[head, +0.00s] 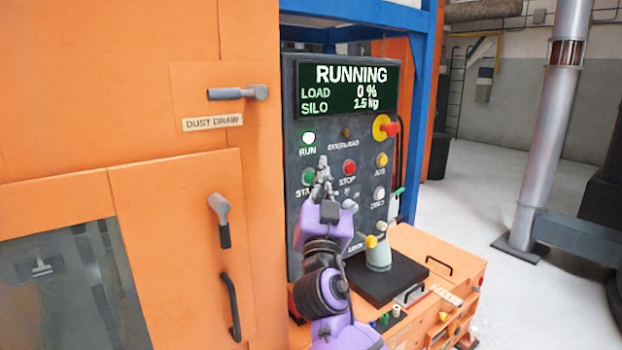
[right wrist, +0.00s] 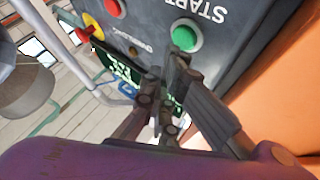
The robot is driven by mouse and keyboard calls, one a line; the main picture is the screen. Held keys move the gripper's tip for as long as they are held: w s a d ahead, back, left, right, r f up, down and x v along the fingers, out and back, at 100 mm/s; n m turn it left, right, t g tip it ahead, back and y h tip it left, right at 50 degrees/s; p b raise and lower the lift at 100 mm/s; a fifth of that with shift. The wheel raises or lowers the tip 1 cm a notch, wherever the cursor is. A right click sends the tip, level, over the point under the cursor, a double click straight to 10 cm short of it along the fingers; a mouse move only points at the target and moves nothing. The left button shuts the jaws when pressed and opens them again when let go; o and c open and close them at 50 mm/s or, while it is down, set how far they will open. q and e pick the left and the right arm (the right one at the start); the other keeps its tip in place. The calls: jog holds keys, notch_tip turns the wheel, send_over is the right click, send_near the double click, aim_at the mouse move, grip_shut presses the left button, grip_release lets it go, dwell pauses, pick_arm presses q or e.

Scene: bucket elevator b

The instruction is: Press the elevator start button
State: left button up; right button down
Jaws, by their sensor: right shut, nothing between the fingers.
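The grey control panel (head: 328,135) stands upright in the middle of the head view. Its display (head: 345,92) reads RUNNING, LOAD 0 %, SILO 1.5 kg. The right gripper is shut and empty, just right of the button. In the right wrist view the fingertips (right wrist: 180,56) overlap the lower edge of the start button (right wrist: 186,33); I cannot tell if they touch it. My left gripper is not in view.
The red stop button (head: 348,167) sits right of start, with a red-and-yellow emergency knob (head: 385,128) above. An orange cabinet (head: 130,110) with protruding handles (head: 240,92) stands close on the left. An orange base (head: 440,262) is below.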

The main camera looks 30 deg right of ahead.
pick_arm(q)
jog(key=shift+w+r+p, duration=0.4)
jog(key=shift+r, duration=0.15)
pick_arm(e)
jog(key=s, duration=0.5)
jog(key=shift+d, duration=0.2)
